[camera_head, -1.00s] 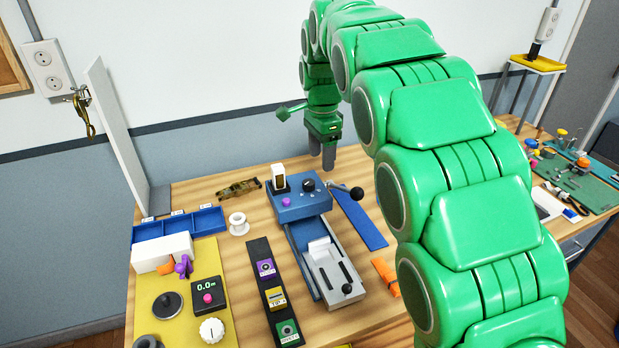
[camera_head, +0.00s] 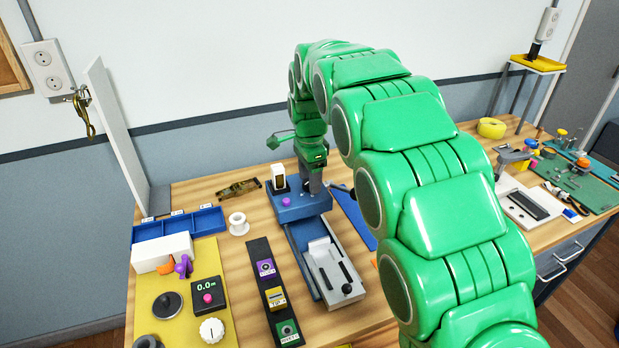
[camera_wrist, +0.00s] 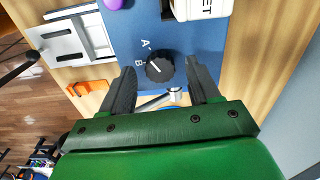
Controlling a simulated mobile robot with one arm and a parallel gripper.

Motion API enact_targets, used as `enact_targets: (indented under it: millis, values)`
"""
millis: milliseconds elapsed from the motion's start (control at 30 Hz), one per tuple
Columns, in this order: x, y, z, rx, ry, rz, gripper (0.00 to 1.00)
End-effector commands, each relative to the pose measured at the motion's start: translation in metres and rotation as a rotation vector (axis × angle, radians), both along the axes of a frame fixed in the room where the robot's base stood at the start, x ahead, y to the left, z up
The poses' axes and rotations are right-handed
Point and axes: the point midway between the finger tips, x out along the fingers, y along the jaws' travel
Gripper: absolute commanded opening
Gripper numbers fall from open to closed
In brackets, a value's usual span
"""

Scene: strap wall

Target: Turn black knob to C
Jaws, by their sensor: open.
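The black knob (camera_wrist: 160,68) sits on the top face of a blue machine (camera_wrist: 208,48) in the wrist view. Letters A and B show beside it; a C is not visible. My gripper (camera_wrist: 162,82) is open, with one finger on either side of the knob, apart from it as far as I can see. Its fingertips reach about level with the knob. In the head view my gripper (camera_head: 313,190) is over the back of the blue machine (camera_head: 302,210) and hides the knob there.
A white block (camera_head: 279,178) and a purple button (camera_head: 286,202) stand on the machine near the knob. A metal lever (camera_wrist: 160,103) lies close beneath my fingers. A grey slide (camera_head: 333,272) is in front. A panel of coloured buttons (camera_head: 270,290) lies left.

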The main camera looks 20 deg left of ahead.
Motion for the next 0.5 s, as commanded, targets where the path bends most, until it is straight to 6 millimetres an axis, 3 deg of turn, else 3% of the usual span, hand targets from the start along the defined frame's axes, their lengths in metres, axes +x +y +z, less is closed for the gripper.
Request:
enact_targets:
  millis: [333, 500]
  values:
    - [0.0005, 0.0003, -0.0053, 0.002, -0.003, 0.001, 0.6]
    - [0.0005, 0.0004, -0.0053, 0.002, -0.003, 0.001, 0.34]
